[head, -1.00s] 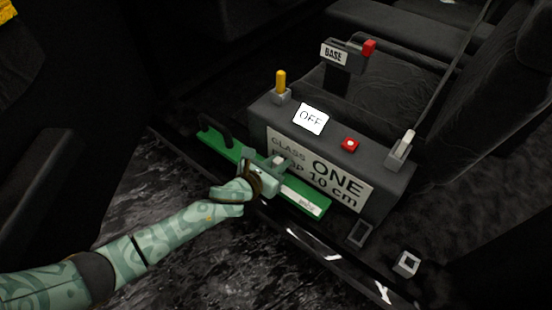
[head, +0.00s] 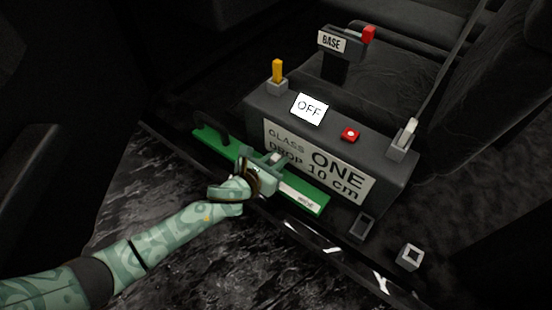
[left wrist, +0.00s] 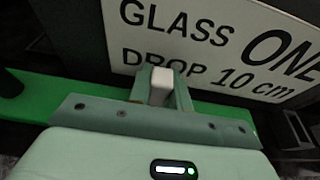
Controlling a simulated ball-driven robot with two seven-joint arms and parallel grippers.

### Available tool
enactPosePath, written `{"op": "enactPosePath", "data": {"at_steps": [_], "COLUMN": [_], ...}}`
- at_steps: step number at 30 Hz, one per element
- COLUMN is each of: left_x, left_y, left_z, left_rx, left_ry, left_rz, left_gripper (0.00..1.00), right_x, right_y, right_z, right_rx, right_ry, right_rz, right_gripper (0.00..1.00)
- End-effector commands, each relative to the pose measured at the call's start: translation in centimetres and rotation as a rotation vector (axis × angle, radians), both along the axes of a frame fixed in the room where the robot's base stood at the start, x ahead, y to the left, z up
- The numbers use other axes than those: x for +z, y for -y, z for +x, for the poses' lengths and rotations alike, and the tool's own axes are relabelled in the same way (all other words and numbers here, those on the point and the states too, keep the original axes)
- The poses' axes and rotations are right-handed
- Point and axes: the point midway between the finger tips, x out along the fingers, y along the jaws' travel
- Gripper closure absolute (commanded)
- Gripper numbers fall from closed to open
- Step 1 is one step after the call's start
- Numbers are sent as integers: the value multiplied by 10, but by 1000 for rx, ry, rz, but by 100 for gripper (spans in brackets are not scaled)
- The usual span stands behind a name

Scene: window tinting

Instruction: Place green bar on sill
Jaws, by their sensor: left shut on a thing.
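My right gripper is not in view.
The dark box (head: 385,167) carries a sign (head: 318,165) reading "GLASS ONE DROP 10 cm", an "OFF" plate (head: 309,109), a red button (head: 350,134) and a yellow lever (head: 278,70). Small grey brackets (head: 410,257) stand at the right. A seat (head: 490,110) is behind.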

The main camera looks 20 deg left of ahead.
Motion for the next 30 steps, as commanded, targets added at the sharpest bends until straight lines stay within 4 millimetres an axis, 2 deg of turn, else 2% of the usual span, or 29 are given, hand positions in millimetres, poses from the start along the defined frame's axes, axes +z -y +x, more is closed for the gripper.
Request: {"op": "enactPosePath", "data": {"at_steps": [14,15,17,26,30], "left_x": [-7,-6,-6,-9,-3], "left_y": [0,0,0,0,-7], "left_z": [1,1,1,-1,-1], "left_rx": [0,0,0,2,2], "left_ry": [5,6,5,-2,1], "left_rz": [1,1,2,-1,1], "left_gripper": [100,69,55,55,55], "right_x": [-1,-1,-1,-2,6], "right_y": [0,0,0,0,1], "right_z": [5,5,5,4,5], "right_rx": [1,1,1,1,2], "right_ry": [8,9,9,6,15], "right_rz": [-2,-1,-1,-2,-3], "right_gripper": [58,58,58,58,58]}}
